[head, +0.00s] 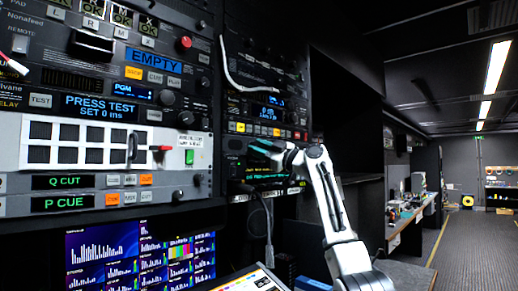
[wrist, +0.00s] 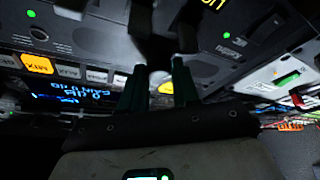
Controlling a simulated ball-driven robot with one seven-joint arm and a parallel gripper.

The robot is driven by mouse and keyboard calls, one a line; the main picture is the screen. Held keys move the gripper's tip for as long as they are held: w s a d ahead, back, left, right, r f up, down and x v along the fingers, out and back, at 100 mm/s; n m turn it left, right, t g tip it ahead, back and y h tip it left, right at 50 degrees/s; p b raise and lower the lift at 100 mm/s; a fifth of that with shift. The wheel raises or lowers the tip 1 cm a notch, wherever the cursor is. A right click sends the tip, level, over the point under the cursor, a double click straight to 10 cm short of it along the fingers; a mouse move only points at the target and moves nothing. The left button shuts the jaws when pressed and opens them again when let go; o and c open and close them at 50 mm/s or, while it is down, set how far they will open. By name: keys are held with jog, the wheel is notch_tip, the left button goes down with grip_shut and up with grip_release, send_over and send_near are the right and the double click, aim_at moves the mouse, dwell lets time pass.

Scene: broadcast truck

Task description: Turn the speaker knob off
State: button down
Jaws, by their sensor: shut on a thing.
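My gripper (head: 264,149) reaches from the right to the lower part of the rack in the head view, its dark green fingers against the front of a black unit. In the wrist view my gripper (wrist: 158,80) has its two fingers on either side of a dark, blurred shape at the panel, which appears to be the speaker knob (wrist: 155,47). The gripper is shut on it. The fingers hide most of the knob, and its pointer or marking cannot be read. In the head view the knob is hidden behind the gripper.
A unit with a blue display (head: 265,112) and lit buttons sits just above my gripper. A grey cable (head: 269,222) hangs below it. Screens (head: 140,258) are at the lower left. A workbench (head: 408,222) and open aisle floor lie to the right.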

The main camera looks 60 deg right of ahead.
dwell(0.4)
jog(key=c, duration=0.8)
grip_release()
jog(key=b+v, duration=0.4)
jog(key=v, duration=0.7)
jog(key=shift+r, duration=0.1)
